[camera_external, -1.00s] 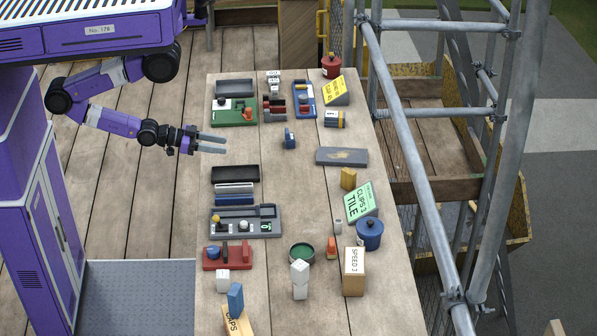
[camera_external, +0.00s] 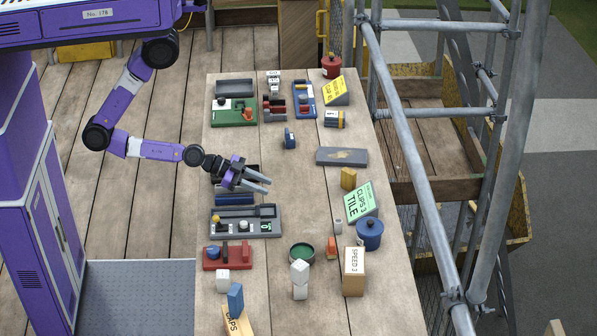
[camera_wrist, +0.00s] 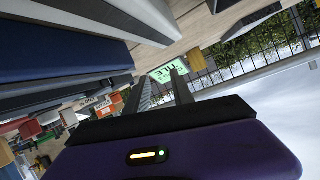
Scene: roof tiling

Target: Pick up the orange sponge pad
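A small yellow-orange block (camera_external: 348,179) stands right of the table's middle, behind the green tile sign; it also shows in the wrist view (camera_wrist: 196,60). A smaller orange-red piece (camera_external: 332,247) stands further forward, beside the blue pot. I cannot tell for sure which of these is the sponge pad. My gripper (camera_external: 267,186) is open and empty above the left part of the table, left of both pieces. Its two fingers show apart in the wrist view (camera_wrist: 160,76) and point toward the green sign's area.
The green sign (camera_external: 361,203), blue pot (camera_external: 369,234) and a tan box (camera_external: 354,272) stand at the right. A flat grey slab (camera_external: 342,156) lies behind the yellow-orange block. Grey and blue trays (camera_external: 246,222) lie under and in front of my gripper. The table's middle is mostly bare.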

